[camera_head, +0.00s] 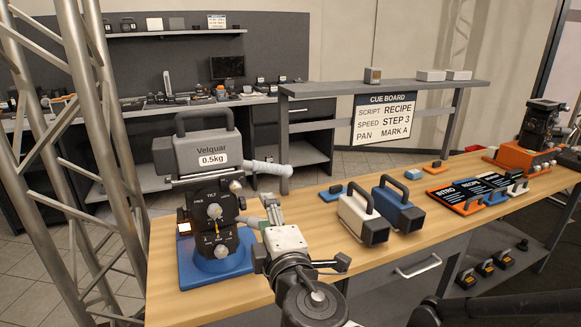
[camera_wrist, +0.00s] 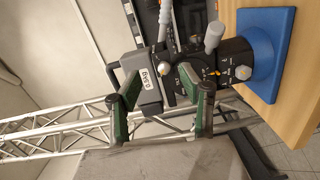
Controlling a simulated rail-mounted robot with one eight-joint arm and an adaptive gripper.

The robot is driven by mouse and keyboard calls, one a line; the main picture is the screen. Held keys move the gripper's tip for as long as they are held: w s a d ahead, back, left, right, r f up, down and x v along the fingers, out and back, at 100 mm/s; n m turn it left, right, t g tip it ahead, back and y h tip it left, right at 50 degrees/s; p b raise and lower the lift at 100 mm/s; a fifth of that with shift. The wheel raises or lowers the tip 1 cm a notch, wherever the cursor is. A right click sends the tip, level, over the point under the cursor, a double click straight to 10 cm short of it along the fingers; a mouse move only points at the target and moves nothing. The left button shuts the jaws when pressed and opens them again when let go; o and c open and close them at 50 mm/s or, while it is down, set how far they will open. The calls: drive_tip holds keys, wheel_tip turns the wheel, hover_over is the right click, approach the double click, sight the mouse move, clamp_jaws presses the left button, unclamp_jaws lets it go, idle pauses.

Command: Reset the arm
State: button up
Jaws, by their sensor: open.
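My gripper (camera_wrist: 168,90) shows in the wrist view with its two green-padded fingers spread apart and nothing between them. In the head view my arm's end rises at the bottom centre, right of the grey camera unit (camera_head: 200,152) labelled "Velquar 0.5kg". That unit stands upright on a black control head (camera_head: 213,215) with a blue base (camera_head: 208,270) on the wooden table's left end. In the wrist view the grey unit (camera_wrist: 148,102) appears sideways behind the fingers, with the blue base (camera_wrist: 275,55) at upper right. I cannot tell the exact gap between fingers and unit.
A metal truss (camera_head: 82,120) stands close on the left. On the wooden table (camera_head: 420,233) are a white handled case (camera_head: 358,214), a blue handled case (camera_head: 400,205), dark cue boards (camera_head: 465,190) and an orange-based device (camera_head: 525,155). A cue board sign (camera_head: 384,120) hangs behind.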

drive_tip(key=d+f+m+g+h+p, duration=0.15)
drive_tip(key=d+m+h, duration=0.25)
drive_tip(key=d+m, duration=0.5)
drive_tip(key=d+f+m+g+h, duration=0.2)
drive_tip(key=d+m+h, duration=0.2)
drive_tip(key=d, duration=0.9)
drive_tip(key=s+d+f+m+g, duration=0.2)
drive_tip(key=s+d+m+g, duration=0.1)
drive_tip(key=s, duration=0.3)
drive_tip(key=s+d+f+m+g+y, duration=0.1)
drive_tip(key=s+d+f+m+g, duration=0.1)
drive_tip(key=s+m, duration=0.3)
drive_tip(key=shift+s+d+g+y+p, duration=0.3)
drive_tip(key=shift+s+d+g+p, duration=0.15)
drive_tip(key=shift+s, duration=0.2)
